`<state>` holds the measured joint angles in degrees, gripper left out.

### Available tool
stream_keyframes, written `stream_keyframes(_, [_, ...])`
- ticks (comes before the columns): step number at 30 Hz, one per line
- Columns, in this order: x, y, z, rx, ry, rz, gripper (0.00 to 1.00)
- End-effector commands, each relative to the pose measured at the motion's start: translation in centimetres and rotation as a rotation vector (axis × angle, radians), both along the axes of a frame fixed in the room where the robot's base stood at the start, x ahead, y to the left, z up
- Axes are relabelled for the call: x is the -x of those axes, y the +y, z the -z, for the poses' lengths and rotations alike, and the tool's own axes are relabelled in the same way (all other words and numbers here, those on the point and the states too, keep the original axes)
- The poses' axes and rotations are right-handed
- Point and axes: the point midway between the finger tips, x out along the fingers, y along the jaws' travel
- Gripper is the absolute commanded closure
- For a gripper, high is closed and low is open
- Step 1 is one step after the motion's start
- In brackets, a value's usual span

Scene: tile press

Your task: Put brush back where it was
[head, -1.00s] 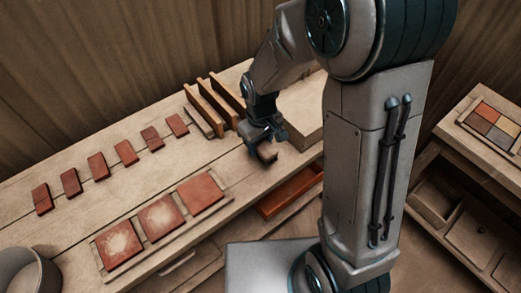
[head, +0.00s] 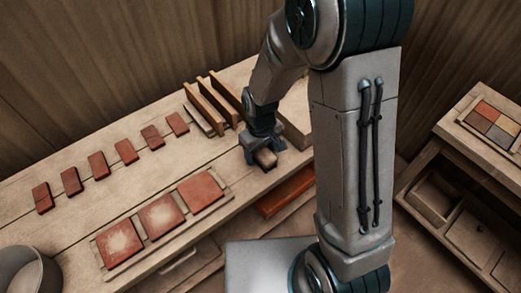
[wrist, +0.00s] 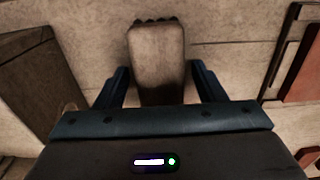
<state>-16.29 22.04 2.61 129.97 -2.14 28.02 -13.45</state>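The brush (wrist: 157,60) is a pale brown block with dark bristle tufts along its far end in the wrist view. In the head view, the brush (head: 265,158) shows just below my gripper (head: 264,148), over the front part of the workbench (head: 75,215), right of the red tiles. I cannot tell whether its underside touches the wood.
Three large red tiles (head: 161,216) lie on a board in front. Several small tiles (head: 125,151) form a row behind. Upright wooden slats (head: 212,100) stand behind my gripper. An orange-red drawer (head: 287,192) sticks out below the bench edge. A round pot (head: 30,272) stands at front left.

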Motion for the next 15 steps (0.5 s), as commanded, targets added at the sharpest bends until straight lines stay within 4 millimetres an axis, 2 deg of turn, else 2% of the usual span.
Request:
stream_keyframes(9, [-0.1,0.0,-0.9,-0.001,-0.003,0.0,0.37])
stream_keyframes(15, [-0.1,0.0,-4.1,-0.002,-0.006,0.0,0.37])
